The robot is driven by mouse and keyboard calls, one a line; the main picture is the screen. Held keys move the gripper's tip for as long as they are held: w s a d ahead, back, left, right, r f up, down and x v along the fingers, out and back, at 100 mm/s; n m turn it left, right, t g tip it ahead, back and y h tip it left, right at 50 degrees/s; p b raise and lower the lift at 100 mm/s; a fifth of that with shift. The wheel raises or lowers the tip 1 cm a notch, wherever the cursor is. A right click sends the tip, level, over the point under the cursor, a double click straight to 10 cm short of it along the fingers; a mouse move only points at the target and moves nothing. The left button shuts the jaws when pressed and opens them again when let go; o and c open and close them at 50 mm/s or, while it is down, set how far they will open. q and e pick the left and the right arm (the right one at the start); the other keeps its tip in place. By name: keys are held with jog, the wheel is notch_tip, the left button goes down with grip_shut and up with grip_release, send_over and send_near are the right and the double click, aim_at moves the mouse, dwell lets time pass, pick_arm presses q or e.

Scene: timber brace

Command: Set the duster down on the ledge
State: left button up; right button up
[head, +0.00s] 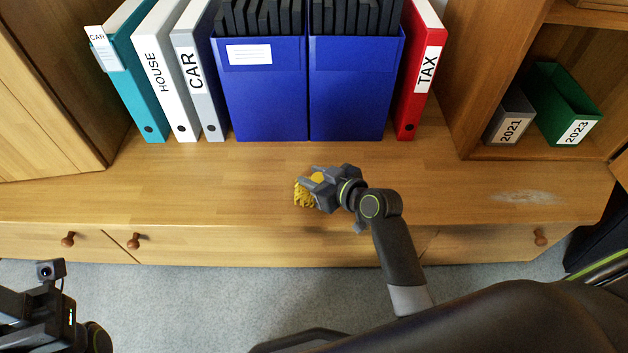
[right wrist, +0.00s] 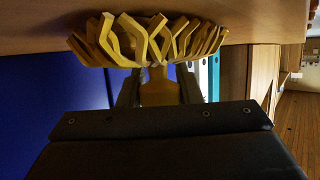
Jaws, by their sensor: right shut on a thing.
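The yellow duster (head: 303,194) is at my right gripper (head: 312,188), over the wooden ledge (head: 250,190) in the head view. In the right wrist view the duster's fringed head (right wrist: 150,40) fans out beyond the fingers, and the gripper is shut on its yellow handle (right wrist: 158,88). The fringe lies close against the wood; I cannot tell whether it touches. My left arm's wrist part (head: 45,310) shows at the lower left, away from the ledge, with its fingertips not visible.
Two blue file boxes (head: 262,100) and upright binders, including a red one (head: 412,95), stand behind the ledge. A pale dusty patch (head: 527,197) lies on its right part. Green (head: 565,105) and grey bins fill the right cubby. The ledge beside the duster is clear.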

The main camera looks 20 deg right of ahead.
jog(key=shift+r, duration=0.15)
jog(key=o, duration=1)
